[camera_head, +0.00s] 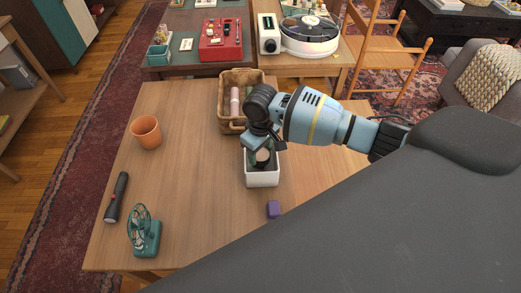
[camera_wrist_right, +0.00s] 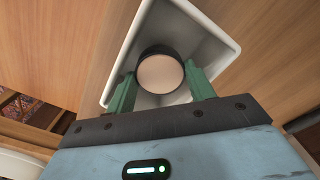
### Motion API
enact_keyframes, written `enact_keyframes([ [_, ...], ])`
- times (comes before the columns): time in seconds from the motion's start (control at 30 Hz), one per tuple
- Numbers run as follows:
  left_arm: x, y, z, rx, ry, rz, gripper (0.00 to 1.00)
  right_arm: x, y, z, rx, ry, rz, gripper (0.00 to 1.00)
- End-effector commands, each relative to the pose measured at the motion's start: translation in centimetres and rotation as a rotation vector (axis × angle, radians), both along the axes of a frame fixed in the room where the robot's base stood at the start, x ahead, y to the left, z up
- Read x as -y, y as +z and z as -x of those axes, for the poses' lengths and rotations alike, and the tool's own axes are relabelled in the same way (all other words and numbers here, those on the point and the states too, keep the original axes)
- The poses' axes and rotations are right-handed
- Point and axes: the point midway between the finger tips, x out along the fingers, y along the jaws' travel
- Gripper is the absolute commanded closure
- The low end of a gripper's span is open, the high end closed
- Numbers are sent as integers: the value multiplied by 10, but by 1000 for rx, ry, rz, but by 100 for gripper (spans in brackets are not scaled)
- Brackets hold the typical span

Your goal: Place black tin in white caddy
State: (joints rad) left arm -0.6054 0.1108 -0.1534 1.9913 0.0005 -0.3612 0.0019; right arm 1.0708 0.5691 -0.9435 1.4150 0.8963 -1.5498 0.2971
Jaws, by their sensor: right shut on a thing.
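The white caddy (camera_head: 262,180) stands on the wooden table, and it also shows in the right wrist view (camera_wrist_right: 222,38). My right gripper (camera_head: 262,158) points down into the caddy's opening. Its green fingers (camera_wrist_right: 160,92) are shut on the black tin (camera_wrist_right: 160,70), a round tin with a dark rim and a pale beige top. In the wrist view the tin lies within the caddy's outline. In the head view the tin (camera_head: 263,155) is partly hidden by the gripper. I cannot tell whether it touches the caddy floor. My left gripper is not in view.
A wicker basket (camera_head: 228,119) with bottles stands just behind the caddy. A purple block (camera_head: 273,209) lies in front of it. A terracotta pot (camera_head: 146,132), a black flashlight (camera_head: 116,198) and a green fan (camera_head: 146,235) are on the left. The table between them is clear.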

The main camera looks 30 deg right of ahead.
Motion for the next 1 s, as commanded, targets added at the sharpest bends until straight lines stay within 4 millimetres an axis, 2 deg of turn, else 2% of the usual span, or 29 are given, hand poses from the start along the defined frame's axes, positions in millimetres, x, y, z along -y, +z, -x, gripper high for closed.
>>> enact_keyframes([
  [0.1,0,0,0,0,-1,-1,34,0,-4,0,-1,0,-1,72],
  [0.13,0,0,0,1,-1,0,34,0,-3,0,-1,0,0,43],
  [0.2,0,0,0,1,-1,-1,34,0,-3,0,-1,0,0,38],
  [0.47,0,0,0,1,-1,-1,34,0,-2,0,0,0,0,38],
  [0.57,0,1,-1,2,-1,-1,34,0,4,0,1,1,0,38],
  [0.67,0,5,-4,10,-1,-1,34,0,18,-1,4,1,0,38],
  [1.0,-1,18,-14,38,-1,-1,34,0,86,-1,5,0,-1,38],
])
